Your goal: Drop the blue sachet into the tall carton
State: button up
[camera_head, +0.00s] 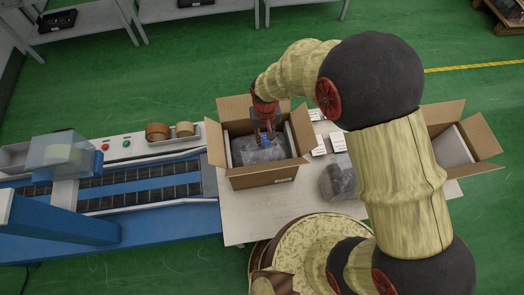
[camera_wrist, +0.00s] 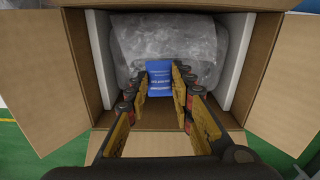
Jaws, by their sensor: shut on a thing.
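My gripper (camera_head: 266,128) points down into the open carton (camera_head: 262,178) on the left part of the table. In the wrist view my gripper (camera_wrist: 160,88) is shut on the blue sachet (camera_wrist: 159,76), which sits between the fingertips. The sachet is a small blue packet with pale print. It is over a clear plastic-wrapped bundle (camera_wrist: 167,35) inside this carton (camera_wrist: 270,50); I cannot tell whether they touch. In the head view only a little blue shows at the fingers. The carton's flaps are spread outward.
White foam panels (camera_wrist: 237,60) line the carton's sides. A second open carton (camera_head: 478,143) stands at the right, partly behind my arm. A wrapped bundle (camera_head: 338,181) and white boxes (camera_head: 338,142) lie between them. A blue conveyor (camera_head: 130,187) with tape rolls (camera_head: 157,131) is left.

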jog(key=o, duration=0.7)
jog(key=shift+o, duration=0.6)
jog(key=shift+r, duration=0.1)
notch_tip(320, 180, up, 12)
